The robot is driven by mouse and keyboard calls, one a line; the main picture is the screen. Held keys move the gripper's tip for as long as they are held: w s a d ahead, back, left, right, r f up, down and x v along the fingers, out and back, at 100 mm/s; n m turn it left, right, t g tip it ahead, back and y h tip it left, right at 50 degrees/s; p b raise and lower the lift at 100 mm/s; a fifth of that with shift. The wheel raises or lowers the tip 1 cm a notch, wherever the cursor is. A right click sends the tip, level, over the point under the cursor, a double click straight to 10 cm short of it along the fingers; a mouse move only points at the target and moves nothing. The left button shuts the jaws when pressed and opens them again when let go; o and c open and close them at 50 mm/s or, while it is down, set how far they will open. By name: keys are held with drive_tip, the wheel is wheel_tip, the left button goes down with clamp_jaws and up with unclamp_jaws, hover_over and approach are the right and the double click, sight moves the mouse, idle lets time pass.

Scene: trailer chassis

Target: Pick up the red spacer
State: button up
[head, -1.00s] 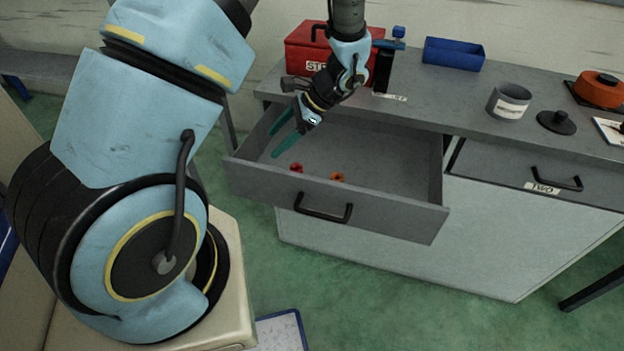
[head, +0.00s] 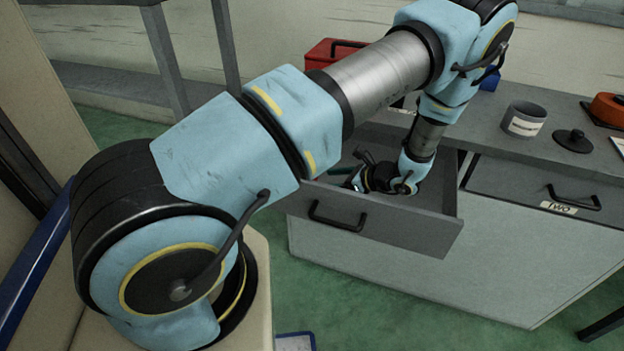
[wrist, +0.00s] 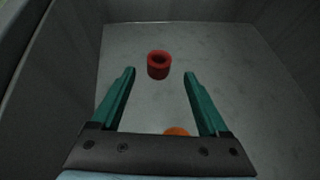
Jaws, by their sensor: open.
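The red spacer (wrist: 159,71) is a short ring with a hole in its top. In the wrist view it stands upright on the drawer floor, just beyond the fingertips and roughly midway between them. My gripper (wrist: 159,75) is open and empty, its two green fingers on either side of the line to the spacer, not visibly touching it. In the head view my gripper is down inside the open drawer (head: 395,222), and my arm and the drawer front hide the spacer there.
An orange part (wrist: 177,131) lies in the drawer, partly hidden behind my gripper's palm. Drawer walls rise close on the left and at the back.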

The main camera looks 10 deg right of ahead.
drive_tip(key=x, duration=0.1)
drive_tip(key=p+x, duration=0.2)
drive_tip(key=shift+w+a+r, duration=0.15)
drive_tip(key=shift+a+r, duration=0.1)
drive_tip(key=shift+a, duration=0.2)
drive_tip(key=shift+w+a+f, duration=0.35)
drive_tip(key=shift+f, duration=0.1)
drive_tip(key=shift+c, duration=0.4)
clamp_jaws()
